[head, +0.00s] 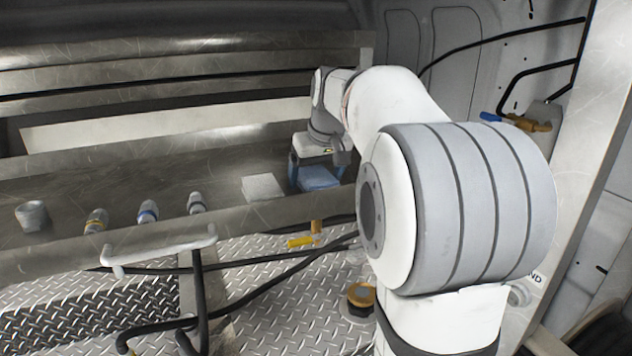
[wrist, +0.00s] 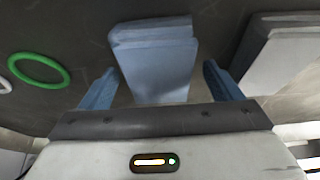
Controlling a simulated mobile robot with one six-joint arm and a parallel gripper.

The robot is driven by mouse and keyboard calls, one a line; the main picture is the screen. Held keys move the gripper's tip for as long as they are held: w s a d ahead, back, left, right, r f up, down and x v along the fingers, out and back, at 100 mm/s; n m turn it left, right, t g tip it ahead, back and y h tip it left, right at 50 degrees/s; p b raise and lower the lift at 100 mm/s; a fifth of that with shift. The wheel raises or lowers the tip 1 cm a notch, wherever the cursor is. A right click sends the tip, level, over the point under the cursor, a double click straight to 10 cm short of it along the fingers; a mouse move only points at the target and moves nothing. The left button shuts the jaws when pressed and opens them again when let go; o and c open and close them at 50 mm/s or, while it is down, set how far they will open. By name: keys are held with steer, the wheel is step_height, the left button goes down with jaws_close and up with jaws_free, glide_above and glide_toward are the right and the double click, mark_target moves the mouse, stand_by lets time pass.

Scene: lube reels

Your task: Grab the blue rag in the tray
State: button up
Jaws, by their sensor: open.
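The blue rag (head: 318,178) is a folded light-blue cloth lying in the metal tray (head: 110,185), towards its right end. In the wrist view the blue rag (wrist: 155,62) lies between and beyond my two blue fingers, and its near edge is hidden by the gripper body. My gripper (head: 316,172) is over the rag, with its fingers apart on either side of it. In the wrist view my gripper (wrist: 158,88) is open and empty. I cannot tell whether the fingers touch the rag.
A white folded rag (head: 262,187) lies just left of the blue one. Several nozzles, one a blue-banded nozzle (head: 148,211), and a grey cup (head: 32,215) stand further left.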

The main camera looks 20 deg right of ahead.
steer(key=shift+f, duration=0.25)
steer(key=shift+c, duration=0.2)
stand_by(0.3)
steer(key=c, duration=1)
steer(key=shift+r, duration=0.15)
